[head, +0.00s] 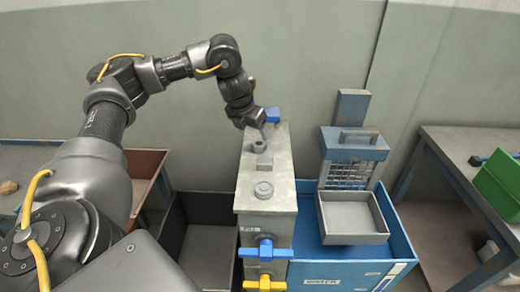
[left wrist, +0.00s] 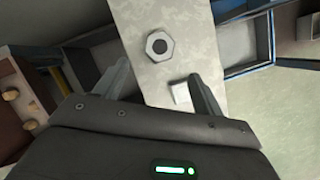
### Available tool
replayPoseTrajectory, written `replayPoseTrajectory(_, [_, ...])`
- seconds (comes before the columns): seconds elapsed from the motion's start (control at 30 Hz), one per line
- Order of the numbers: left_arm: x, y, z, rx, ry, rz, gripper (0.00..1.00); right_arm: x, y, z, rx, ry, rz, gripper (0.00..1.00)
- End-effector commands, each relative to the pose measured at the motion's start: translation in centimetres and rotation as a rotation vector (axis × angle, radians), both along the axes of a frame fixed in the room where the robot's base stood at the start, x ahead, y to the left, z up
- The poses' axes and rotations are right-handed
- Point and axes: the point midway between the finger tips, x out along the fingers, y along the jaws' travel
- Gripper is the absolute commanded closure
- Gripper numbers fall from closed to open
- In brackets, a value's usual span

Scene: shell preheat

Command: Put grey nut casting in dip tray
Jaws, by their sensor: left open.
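The grey nut casting (left wrist: 159,44) lies flat on a pale block top in the left wrist view, its dark hole facing up. In the head view a grey ring-like piece (head: 263,189) and a smaller holed piece (head: 260,147) sit on that top; I cannot tell which is the nut. My left gripper (head: 263,131) is over the far end of the top. In the left wrist view its open fingers (left wrist: 158,76) are spread below the nut, holding nothing. A shallow grey tray (head: 352,238), seemingly the dip tray, is at the right. My right gripper is out of view.
A small pale block (left wrist: 182,92) sits near the right finger. The tall pale block (head: 268,222) has blue and yellow valves. A blue WATER bin (head: 310,266) is right of it, a dark bin (head: 172,235) left. A wire rack (head: 350,174) stands behind the tray.

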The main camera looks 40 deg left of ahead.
Motion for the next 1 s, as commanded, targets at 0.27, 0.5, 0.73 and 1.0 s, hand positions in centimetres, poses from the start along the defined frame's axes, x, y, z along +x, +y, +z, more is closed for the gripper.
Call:
replayPoseTrajectory(0.27, [1.0, 0.1, -2.3, 0.001, -0.002, -0.001, 0.31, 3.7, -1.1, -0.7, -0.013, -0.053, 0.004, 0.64])
replayPoseTrajectory(0.5, [1.7, 0.3, -3.6, 0.001, 0.002, 0.002, 0.31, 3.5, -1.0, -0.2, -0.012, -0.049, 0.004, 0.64])
replayPoseTrajectory(0.73, [3.0, 0.6, -6.5, 0.001, 0.000, 0.000, 0.31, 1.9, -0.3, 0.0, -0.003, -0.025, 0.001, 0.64])
replayPoseTrajectory(1.0, [3.2, 0.6, -7.0, 0.000, -0.002, 0.000, 0.31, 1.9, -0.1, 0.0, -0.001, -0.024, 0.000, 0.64])
